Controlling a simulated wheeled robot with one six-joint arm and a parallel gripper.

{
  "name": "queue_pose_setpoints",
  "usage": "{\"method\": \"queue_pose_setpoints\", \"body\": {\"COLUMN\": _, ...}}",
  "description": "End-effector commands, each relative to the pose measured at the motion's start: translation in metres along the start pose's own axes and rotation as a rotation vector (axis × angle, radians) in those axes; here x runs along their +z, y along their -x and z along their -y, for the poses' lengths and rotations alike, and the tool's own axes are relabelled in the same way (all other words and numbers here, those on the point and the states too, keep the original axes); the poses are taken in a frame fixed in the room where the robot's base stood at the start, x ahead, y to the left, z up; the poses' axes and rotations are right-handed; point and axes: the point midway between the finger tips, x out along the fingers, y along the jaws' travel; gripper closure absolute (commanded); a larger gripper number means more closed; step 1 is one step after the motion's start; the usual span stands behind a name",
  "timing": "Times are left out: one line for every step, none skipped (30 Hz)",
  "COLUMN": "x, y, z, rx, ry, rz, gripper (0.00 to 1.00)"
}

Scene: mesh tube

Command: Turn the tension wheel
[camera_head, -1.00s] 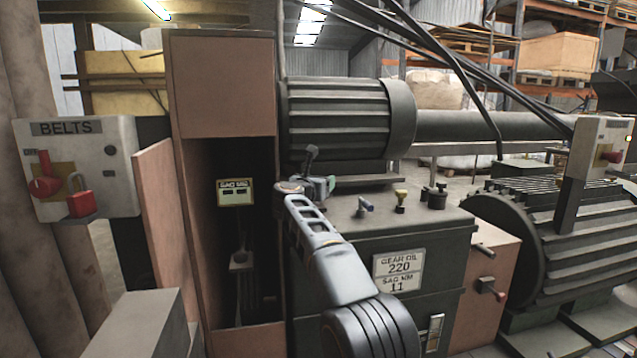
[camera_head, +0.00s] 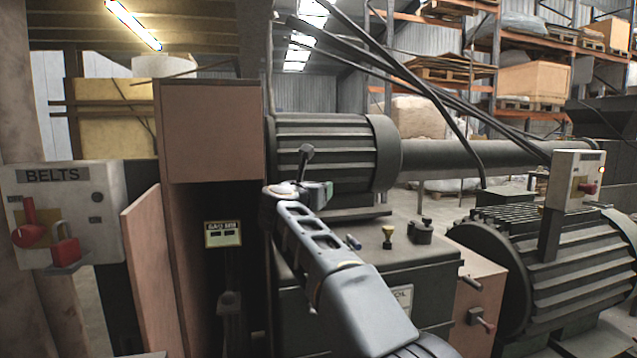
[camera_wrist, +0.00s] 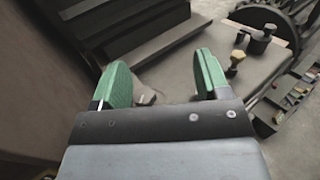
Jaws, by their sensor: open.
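I cannot make out a tension wheel for certain in either view. The tall brown cabinet (camera_head: 211,133) has an open dark front, with a small yellow-edged plate (camera_head: 222,233) inside. Below the plate is a dark upright part (camera_head: 230,318), too dim to identify. My gripper (camera_wrist: 160,75) is open and empty, its two green fingers spread apart. In the head view it shows small at the end of my arm, in front of the ribbed motor and right of the cabinet opening. In the wrist view a small grey piece lies beyond the left finger, partly hidden.
The brown door (camera_head: 154,265) stands open beside the BELTS switch box (camera_head: 62,215), which carries a red handle and padlock. The ribbed motor (camera_head: 335,150) sits behind my arm. A yellow-topped cap (camera_head: 388,235) and dark fittings (camera_head: 420,231) stand on the gearbox top, also in the wrist view (camera_wrist: 237,58).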

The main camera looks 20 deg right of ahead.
Motion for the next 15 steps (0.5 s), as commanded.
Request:
{"method": "queue_pose_setpoints", "body": {"x": 0.005, "y": 0.008, "z": 0.005, "rx": 0.001, "ry": -0.001, "rz": 0.001, "gripper": 0.31}}
{"method": "queue_pose_setpoints", "body": {"x": 0.007, "y": 0.012, "z": 0.008, "rx": 0.001, "ry": -0.001, "rz": 0.001, "gripper": 0.31}}
{"method": "queue_pose_setpoints", "body": {"x": 0.01, "y": 0.017, "z": 0.011, "rx": 0.0, "ry": -0.001, "rz": 0.001, "gripper": 0.31}}
{"method": "queue_pose_setpoints", "body": {"x": 0.011, "y": 0.02, "z": 0.013, "rx": 0.0, "ry": -0.001, "rz": 0.0, "gripper": 0.31}}
{"method": "queue_pose_setpoints", "body": {"x": 0.013, "y": 0.023, "z": 0.015, "rx": 0.0, "ry": -0.001, "rz": 0.0, "gripper": 0.31}}
{"method": "queue_pose_setpoints", "body": {"x": 0.015, "y": 0.027, "z": 0.018, "rx": 0.0, "ry": -0.001, "rz": 0.001, "gripper": 0.31}}
{"method": "queue_pose_setpoints", "body": {"x": 0.016, "y": 0.029, "z": 0.019, "rx": 0.0, "ry": 0.0, "rz": 0.0, "gripper": 0.31}}
{"method": "queue_pose_setpoints", "body": {"x": 0.017, "y": 0.031, "z": 0.021, "rx": 0.0, "ry": 0.0, "rz": 0.0, "gripper": 0.31}}
{"method": "queue_pose_setpoints", "body": {"x": 0.019, "y": 0.034, "z": 0.023, "rx": 0.0, "ry": 0.0, "rz": 0.001, "gripper": 0.31}}
{"method": "queue_pose_setpoints", "body": {"x": 0.019, "y": 0.035, "z": 0.024, "rx": 0.0, "ry": 0.0, "rz": 0.0, "gripper": 0.31}}
{"method": "queue_pose_setpoints", "body": {"x": 0.019, "y": 0.037, "z": 0.025, "rx": 0.0, "ry": 0.001, "rz": 0.0, "gripper": 0.31}}
{"method": "queue_pose_setpoints", "body": {"x": 0.02, "y": 0.038, "z": 0.026, "rx": 0.0, "ry": 0.001, "rz": 0.0, "gripper": 0.31}}
{"method": "queue_pose_setpoints", "body": {"x": 0.021, "y": 0.039, "z": 0.026, "rx": 0.0, "ry": 0.001, "rz": 0.0, "gripper": 0.31}}
{"method": "queue_pose_setpoints", "body": {"x": 0.021, "y": 0.04, "z": 0.027, "rx": 0.0, "ry": 0.0, "rz": 0.0, "gripper": 0.31}}
{"method": "queue_pose_setpoints", "body": {"x": 0.022, "y": 0.041, "z": 0.028, "rx": 0.0, "ry": 0.0, "rz": 0.0, "gripper": 0.31}}
